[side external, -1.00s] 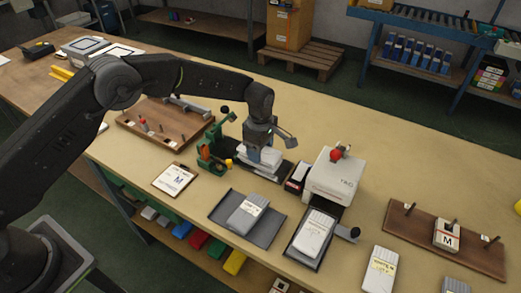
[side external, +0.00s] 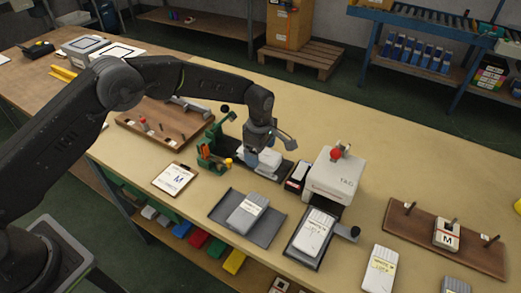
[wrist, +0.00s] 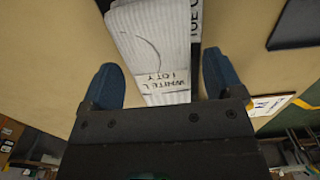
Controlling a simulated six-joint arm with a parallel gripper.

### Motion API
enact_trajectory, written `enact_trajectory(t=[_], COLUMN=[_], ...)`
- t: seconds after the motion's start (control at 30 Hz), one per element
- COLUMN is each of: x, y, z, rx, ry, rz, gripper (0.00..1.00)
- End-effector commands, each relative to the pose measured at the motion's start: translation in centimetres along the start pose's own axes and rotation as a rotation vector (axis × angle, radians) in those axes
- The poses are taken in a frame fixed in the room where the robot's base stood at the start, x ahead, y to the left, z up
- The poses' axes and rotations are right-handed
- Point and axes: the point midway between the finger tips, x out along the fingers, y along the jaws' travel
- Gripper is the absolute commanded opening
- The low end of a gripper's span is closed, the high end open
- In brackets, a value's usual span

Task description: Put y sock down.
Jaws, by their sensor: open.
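A white sock pack (side external: 267,160) lies on a dark tray or plate beside the green hand press. In the wrist view the pack (wrist: 158,45) carries a band with lettering that reads roughly "WHITE L 1 QTY". My gripper (wrist: 162,82) is right over it, with one blue finger on each side of the pack and a visible gap at both sides. The jaws are open. In the side external view my gripper (side external: 261,152) points down and hides part of the pack.
A green press (side external: 213,148) stands close at the left of my gripper. A white box-like machine (side external: 334,177) with a red knob stands at the right. A grey tray (side external: 225,207) with another sock pack and a clipboard (side external: 174,179) lie nearer. The table's far side is clear.

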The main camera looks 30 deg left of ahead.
Motion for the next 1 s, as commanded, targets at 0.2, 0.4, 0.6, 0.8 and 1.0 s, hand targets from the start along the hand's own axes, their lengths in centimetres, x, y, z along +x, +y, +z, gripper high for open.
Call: enact_trajectory(t=[0.2, 0.4, 0.6, 0.8, 1.0], x=[-2.9, -7.2, -10.6, -12.1, -12.2], y=[0.1, 0.1, 0.1, 0.0, 0.0], z=[0.0, 0.0, 0.0, 0.0, 0.0], rx=[0.0, -0.001, -0.001, -0.001, -0.001], ry=[-0.001, 0.001, 0.002, 0.003, 0.003], rz=[0.004, 0.003, 0.002, -0.001, -0.002], gripper=[0.86, 0.86, 0.86, 0.86, 0.86])
